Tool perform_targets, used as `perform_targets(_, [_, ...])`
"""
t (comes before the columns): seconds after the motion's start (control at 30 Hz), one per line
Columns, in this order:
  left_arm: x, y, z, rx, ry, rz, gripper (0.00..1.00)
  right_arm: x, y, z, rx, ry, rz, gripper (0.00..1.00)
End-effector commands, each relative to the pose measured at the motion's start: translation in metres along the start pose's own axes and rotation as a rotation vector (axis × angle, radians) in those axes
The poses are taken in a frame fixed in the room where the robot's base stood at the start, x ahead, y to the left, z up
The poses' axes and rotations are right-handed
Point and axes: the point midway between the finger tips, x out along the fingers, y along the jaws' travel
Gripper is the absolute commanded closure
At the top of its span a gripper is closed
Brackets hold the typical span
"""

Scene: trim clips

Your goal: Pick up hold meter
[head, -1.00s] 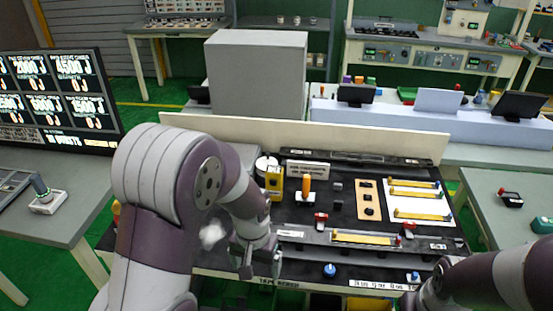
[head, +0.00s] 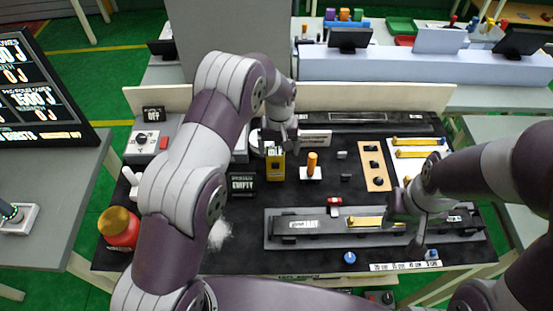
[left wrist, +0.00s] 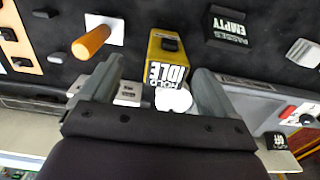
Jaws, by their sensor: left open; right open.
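The hold meter (head: 275,168) is a small yellow box standing on the black bench, left of the orange-handled tool. Its white label reads HOLD IDLE in the left wrist view (left wrist: 166,72). My left gripper (head: 277,138) is at the meter's top and far side, partly hidden by my arm in the head view. In the left wrist view my left gripper (left wrist: 158,68) is open, with the meter seen between its spread fingers; contact cannot be told. My right gripper (head: 410,232) is open over the right part of the long front fixture.
A black sign reading EMPTY (head: 242,183) stands just left of the meter. The orange-handled tool (head: 312,164) stands close on its right. A white board (head: 385,97) runs along the bench's back. A red jar with a gold lid (head: 119,228) is at front left.

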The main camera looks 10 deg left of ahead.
Motion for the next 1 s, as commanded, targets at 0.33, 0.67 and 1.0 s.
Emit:
perform_targets(0.33, [0.05,-0.006,-0.006,0.001,-0.002,-0.001,0.11,-0.035,0.0,-0.004,0.0,0.0,0.0,0.57])
perform_targets(0.67, [0.06,-0.005,-0.007,0.001,0.001,0.001,0.27,-0.033,0.0,-0.004,0.0,0.0,0.0,0.57])
perform_targets(1.0, [0.059,-0.005,-0.007,0.001,0.002,0.001,0.6,-0.034,0.0,-0.004,0.0,0.0,0.0,0.57])
